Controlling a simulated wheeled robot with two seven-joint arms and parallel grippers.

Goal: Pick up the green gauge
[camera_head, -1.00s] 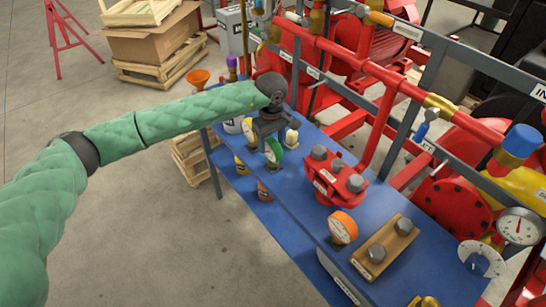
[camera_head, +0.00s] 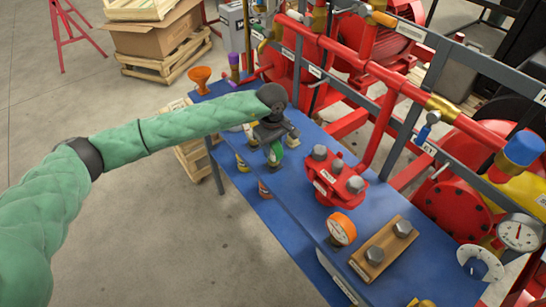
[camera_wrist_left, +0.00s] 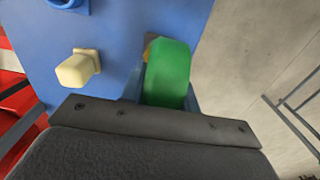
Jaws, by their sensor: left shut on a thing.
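The green gauge (camera_head: 275,155) is at the far part of the blue bench (camera_head: 225,170), below my left gripper (camera_head: 271,142). My left gripper is shut on the green gauge, coming down from above. In the left wrist view the green gauge (camera_wrist_left: 167,73) shows its rounded green side just beyond the dark gripper body (camera_wrist_left: 160,125); its dial face is hidden there. I cannot tell whether the gauge touches the bench. My right gripper is not in view.
A cream block (camera_wrist_left: 77,68) is beside the gauge. A red flanged part (camera_head: 334,182), an orange gauge (camera_head: 342,229) and a wooden block with bolts (camera_head: 383,248) are nearer on the bench. An orange funnel (camera_head: 201,76) stands at the far end. Red pipes (camera_head: 395,80) run along the right.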

